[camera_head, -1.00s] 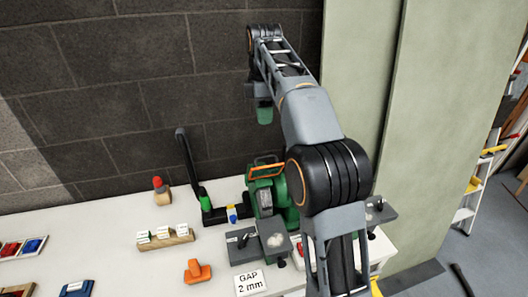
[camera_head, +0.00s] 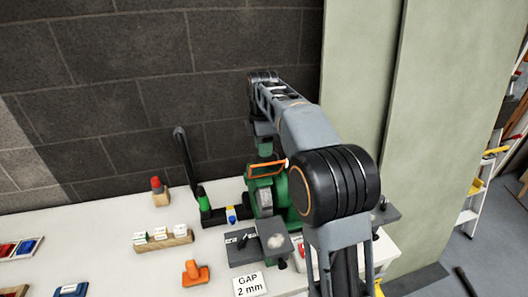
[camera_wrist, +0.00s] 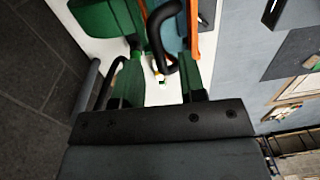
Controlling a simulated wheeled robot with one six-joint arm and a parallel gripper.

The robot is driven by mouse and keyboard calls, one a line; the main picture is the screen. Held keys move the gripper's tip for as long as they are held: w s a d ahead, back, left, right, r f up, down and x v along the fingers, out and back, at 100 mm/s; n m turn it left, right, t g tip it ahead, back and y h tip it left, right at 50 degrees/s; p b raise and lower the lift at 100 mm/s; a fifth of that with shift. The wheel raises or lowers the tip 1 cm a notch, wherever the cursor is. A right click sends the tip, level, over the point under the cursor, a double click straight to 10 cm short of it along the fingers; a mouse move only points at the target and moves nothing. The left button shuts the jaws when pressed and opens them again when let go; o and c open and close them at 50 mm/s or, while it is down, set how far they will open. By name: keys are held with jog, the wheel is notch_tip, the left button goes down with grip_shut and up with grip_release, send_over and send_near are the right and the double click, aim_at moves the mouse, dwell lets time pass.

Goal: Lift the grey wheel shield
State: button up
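A green bench grinder (camera_head: 297,190) stands on the white bench, with a grey wheel (camera_head: 265,198) on its left side. An orange-framed shield (camera_head: 266,171) sits above that wheel. My gripper (camera_head: 264,152) is just above and behind the frame in the head view. In the wrist view its two green fingers (camera_wrist: 160,82) are apart, with nothing clearly held between them. An orange bar (camera_wrist: 195,32), apparently the shield's frame, is beside the right finger. A black curved bar (camera_wrist: 162,40) lies just beyond the gap. Whether either touches a finger is hidden.
A "GAP 2 mm" card (camera_head: 250,284), an orange item (camera_head: 195,273) and a wooden block with white tags (camera_head: 163,238) lie in front. A block wall closes the back.

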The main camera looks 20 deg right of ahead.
jog(key=shift+f, duration=0.75)
jog(key=shift+c, duration=0.5)
jog(key=c, duration=0.5)
